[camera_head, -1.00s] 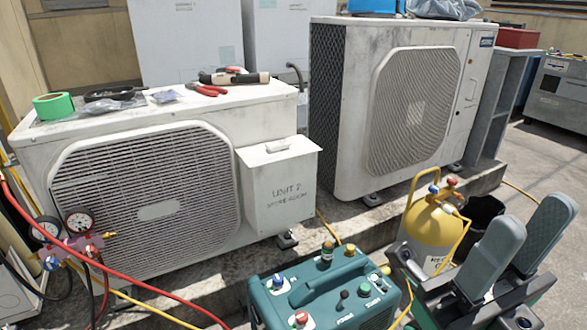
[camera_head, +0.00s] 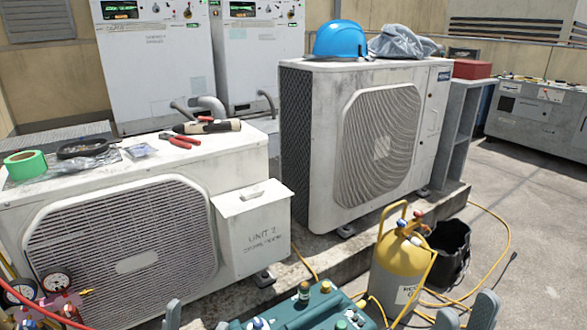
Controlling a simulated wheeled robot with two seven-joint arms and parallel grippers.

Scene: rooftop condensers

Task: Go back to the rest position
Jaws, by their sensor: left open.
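My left gripper (camera_head: 203,321) shows only as grey fingertips at the bottom edge, left of the teal machine (camera_head: 318,308). The tips stand apart with nothing seen between them. My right gripper (camera_head: 465,312) shows at the bottom right, in front of the yellow gas cylinder (camera_head: 398,268). Its two grey fingertips point up with a gap between them and hold nothing that I can see. The rest of both grippers is below the picture.
Two white condensers (camera_head: 240,165) (camera_head: 325,150) stand ahead; the nearer carries green tape (camera_head: 25,165) and red pliers (camera_head: 180,140). A blue helmet (camera_head: 341,39) lies on the farther one. A gauge set (camera_head: 57,284) is at lower left. Open floor (camera_head: 530,200) lies right.

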